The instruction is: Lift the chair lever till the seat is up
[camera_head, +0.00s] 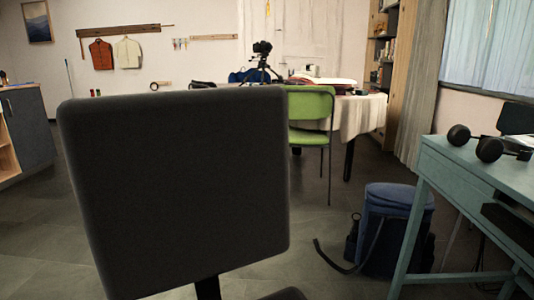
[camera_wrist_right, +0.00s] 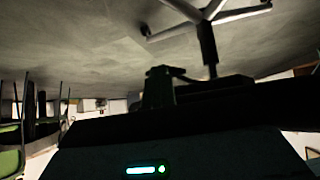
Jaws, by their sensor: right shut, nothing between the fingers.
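The office chair's dark backrest (camera_head: 175,190) fills the left half of the head view, with part of the seat (camera_head: 285,294) at the bottom edge. The right wrist view is upside down and dark. It shows the chair's star base (camera_wrist_right: 205,15), its column (camera_wrist_right: 207,50) and the underside of the seat above it. My right gripper (camera_wrist_right: 158,75) is low under the seat, shut and empty. A thin dark bar, probably the lever (camera_wrist_right: 182,76), runs from the column toward my fingertips. I cannot tell whether they touch. My left gripper is not in view.
A teal desk (camera_head: 445,160) with headphones (camera_head: 475,143) stands at the right. A blue backpack (camera_head: 395,225) is on the floor beside it. A green chair (camera_head: 310,105) stands by a cloth-covered table (camera_head: 362,115) behind. Floor between the chair and backpack is mostly clear.

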